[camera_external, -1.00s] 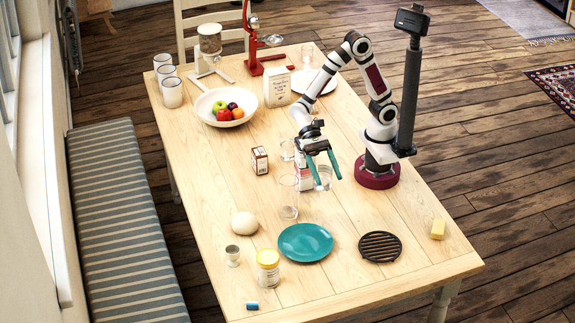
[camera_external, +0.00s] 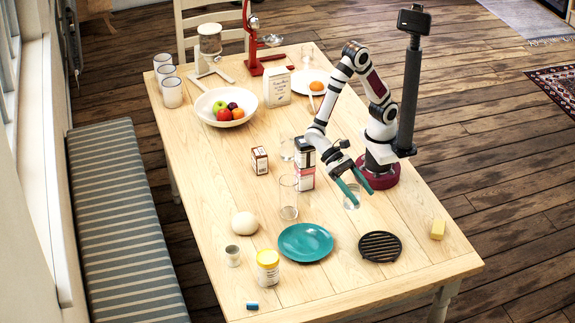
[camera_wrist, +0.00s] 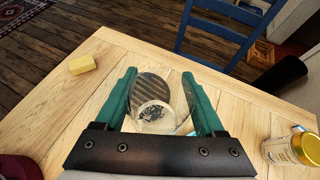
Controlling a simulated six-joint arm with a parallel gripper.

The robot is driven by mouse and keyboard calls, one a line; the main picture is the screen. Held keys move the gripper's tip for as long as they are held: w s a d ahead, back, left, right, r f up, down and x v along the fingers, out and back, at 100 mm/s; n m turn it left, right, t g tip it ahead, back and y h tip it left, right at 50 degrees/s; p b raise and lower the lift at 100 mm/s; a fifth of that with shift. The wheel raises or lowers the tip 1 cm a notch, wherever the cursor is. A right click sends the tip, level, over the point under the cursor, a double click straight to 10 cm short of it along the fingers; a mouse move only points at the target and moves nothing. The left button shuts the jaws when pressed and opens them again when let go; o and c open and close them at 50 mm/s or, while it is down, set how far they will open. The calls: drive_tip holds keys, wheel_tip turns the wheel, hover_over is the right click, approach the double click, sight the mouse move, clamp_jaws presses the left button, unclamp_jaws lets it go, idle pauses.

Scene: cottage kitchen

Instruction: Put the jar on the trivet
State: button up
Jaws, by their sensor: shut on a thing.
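My gripper (camera_external: 350,190) has teal fingers and is shut on a clear glass jar (camera_external: 352,201), held above the table behind the trivet. In the wrist view the jar (camera_wrist: 154,112) sits between the two fingers (camera_wrist: 163,100), and I look through and past it. The trivet (camera_external: 380,247) is a round, black, slatted disc lying flat near the table's front right. In the wrist view it (camera_wrist: 150,88) shows beyond the jar, partly covered by it. The jar is apart from the trivet.
A yellow block (camera_external: 438,229) lies right of the trivet.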

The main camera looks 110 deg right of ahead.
drive_tip(key=shift+f, duration=0.3)
hover_over(386, 250)
wheel_tip(386, 250, down, 7)
drive_tip(key=shift+f, duration=2.05)
drive_tip(key=shift+f, duration=0.15)
drive_tip(key=o, duration=1.5)
